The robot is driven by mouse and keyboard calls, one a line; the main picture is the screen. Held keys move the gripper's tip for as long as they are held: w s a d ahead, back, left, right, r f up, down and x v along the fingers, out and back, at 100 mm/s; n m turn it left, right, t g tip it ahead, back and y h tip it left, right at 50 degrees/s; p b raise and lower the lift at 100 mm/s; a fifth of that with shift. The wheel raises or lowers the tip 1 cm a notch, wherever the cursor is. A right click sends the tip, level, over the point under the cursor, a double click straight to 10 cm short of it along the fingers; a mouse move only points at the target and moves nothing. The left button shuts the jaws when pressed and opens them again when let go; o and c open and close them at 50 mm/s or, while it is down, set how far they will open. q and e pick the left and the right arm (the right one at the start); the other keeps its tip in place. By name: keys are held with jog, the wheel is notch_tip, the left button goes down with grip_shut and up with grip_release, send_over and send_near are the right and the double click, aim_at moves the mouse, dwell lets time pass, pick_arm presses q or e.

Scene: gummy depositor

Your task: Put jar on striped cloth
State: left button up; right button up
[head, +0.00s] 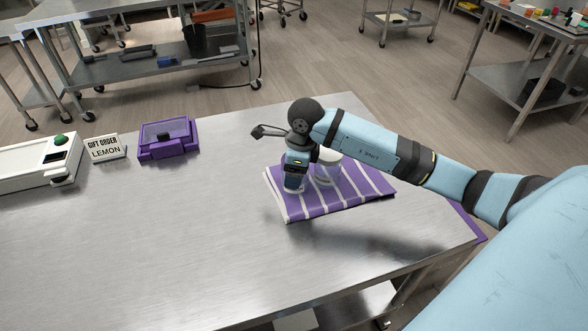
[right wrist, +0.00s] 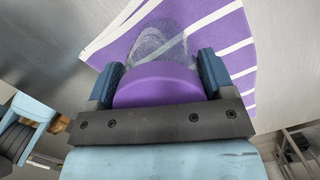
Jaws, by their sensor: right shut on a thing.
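The jar (right wrist: 155,87) is clear with a purple lid. In the right wrist view it sits between the two fingers of my right gripper (right wrist: 156,72), which is shut on it. The lid is nearest the camera and the clear body reaches away over the cloth. The purple cloth with white stripes (head: 352,188) lies on the steel table; it also shows in the right wrist view (right wrist: 236,25). In the head view the clear jar (head: 328,170) shows beside my right wrist, over the cloth, partly hidden. I cannot tell whether its base touches the cloth. My left gripper is out of view.
The steel table (head: 170,235) is clear in its middle and front. A purple box (head: 168,140), a "Gift order lemon" sign (head: 105,149) and a white device with a green button (head: 38,165) stand at the back left. Other steel tables and carts stand beyond.

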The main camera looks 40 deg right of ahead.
jog(key=shift+f, duration=0.55)
jog(key=shift+c, duration=0.7)
jog(key=o, duration=1.1)
jog(key=shift+s, duration=0.1)
jog(key=shift+o, duration=0.2)
jog(key=shift+r+p, duration=0.5)
jog(key=shift+r, duration=0.05)
jog(key=r, duration=0.4)
jog(key=d+r, duration=0.1)
jog(key=r, duration=0.3)
jog(key=s+r, duration=0.1)
jog(key=r, duration=0.3)
jog(key=shift+d+r, duration=0.1)
jog(key=shift+d, duration=0.1)
